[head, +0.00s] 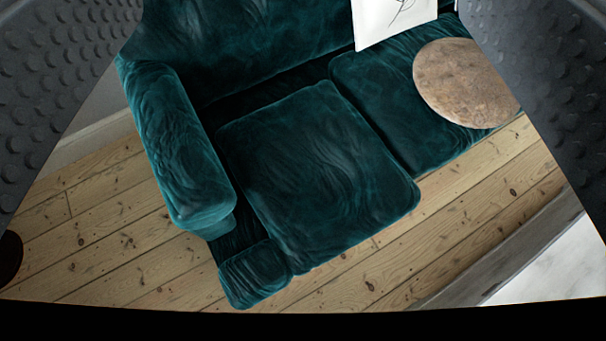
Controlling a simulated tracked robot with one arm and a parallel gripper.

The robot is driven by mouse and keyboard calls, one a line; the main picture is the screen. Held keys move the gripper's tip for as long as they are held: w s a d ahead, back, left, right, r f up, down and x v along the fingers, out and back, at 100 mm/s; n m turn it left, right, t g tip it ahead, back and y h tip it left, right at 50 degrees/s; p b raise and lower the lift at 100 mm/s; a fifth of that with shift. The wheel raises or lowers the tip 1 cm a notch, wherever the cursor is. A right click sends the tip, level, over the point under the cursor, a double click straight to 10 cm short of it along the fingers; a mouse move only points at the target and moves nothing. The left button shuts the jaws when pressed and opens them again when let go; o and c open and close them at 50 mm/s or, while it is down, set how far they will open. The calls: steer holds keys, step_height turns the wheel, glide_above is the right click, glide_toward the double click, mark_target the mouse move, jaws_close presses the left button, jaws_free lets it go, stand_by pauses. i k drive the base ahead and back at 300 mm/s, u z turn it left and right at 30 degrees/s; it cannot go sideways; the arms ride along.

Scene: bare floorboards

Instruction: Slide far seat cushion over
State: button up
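A dark teal velvet sofa shows its backrest (245,40) at the top and its left armrest (180,145) on the left. One seat cushion (315,175) lies askew in the middle, with dark gaps between it and the backrest and armrest. I cannot tell which one is the far cushion. My gripper (303,110) frames the view with studded dark fingers at the left and right edges. It is wide open, with nothing held between the fingers.
A white sheet or pillow with a line drawing (393,18) leans on the backrest. A grey-edged pale surface (545,250) is at the lower right. Bare floorboards (120,245) lie in front and left.

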mark_target(321, 183)
steer(key=u, duration=2.9)
steer(key=k, duration=0.4)
steer(key=z, duration=2.55)
